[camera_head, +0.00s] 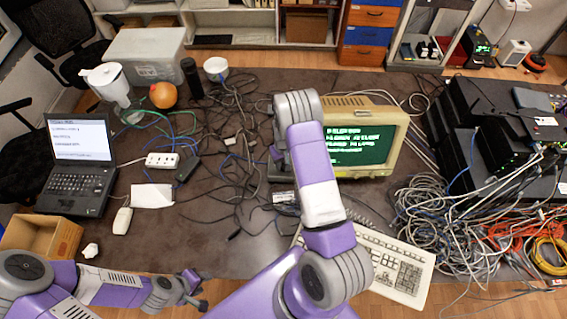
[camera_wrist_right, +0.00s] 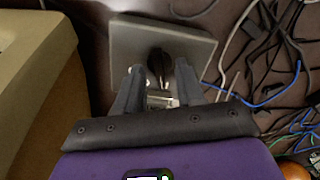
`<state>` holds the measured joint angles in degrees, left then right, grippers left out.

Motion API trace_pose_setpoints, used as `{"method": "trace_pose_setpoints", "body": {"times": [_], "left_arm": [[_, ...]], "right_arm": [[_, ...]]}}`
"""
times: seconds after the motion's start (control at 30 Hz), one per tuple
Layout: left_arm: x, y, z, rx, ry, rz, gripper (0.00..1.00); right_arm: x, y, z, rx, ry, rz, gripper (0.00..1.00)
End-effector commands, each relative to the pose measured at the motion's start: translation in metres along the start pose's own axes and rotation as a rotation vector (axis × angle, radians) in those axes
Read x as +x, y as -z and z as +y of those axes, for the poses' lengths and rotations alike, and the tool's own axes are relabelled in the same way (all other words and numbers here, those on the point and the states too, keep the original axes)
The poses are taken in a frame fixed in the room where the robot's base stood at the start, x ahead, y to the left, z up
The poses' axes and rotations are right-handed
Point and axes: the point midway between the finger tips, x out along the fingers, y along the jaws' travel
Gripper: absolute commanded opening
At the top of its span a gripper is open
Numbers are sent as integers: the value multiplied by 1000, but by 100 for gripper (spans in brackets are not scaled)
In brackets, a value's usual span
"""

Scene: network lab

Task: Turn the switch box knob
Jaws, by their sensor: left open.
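The switch box (camera_wrist_right: 120,45) is a grey square box with a dark knob (camera_wrist_right: 156,62) on its face, seen in the right wrist view. My right gripper (camera_wrist_right: 160,80) is at the box, with one finger on each side of the knob. Whether the fingers press on the knob is unclear. In the head view my right arm hides most of the box and the right gripper, just left of the monitor. My left gripper (camera_head: 196,291) is open and empty near the table's front edge at the lower left, far from the box.
An old monitor (camera_head: 400,118) with green text stands right beside my right arm, with a keyboard (camera_head: 405,268) in front. Loose cables cover the table's middle. A laptop (camera_head: 80,165), power strip (camera_head: 162,160) and cardboard box (camera_head: 60,236) are at left; network gear (camera_head: 480,110) is at right.

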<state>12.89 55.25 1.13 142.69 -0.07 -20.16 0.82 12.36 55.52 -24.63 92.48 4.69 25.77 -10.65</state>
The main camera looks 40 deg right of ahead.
Motion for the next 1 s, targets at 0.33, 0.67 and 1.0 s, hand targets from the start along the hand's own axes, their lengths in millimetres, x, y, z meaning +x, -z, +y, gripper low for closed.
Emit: {"method": "trace_pose_setpoints", "body": {"times": [0.33, 0.67, 1.0], "left_arm": [[0, 0, 0, 0, 0, 0, 43], [0, 0, 0, 0, 0, 0, 43], [2, 0, -1, 0, 0, 0, 43]], "right_arm": [[8, 0, 0, 0, 0, 2, 38], [8, 0, 0, 0, 0, 1, 0], [8, 0, 0, 29, 0, 0, 0]]}}
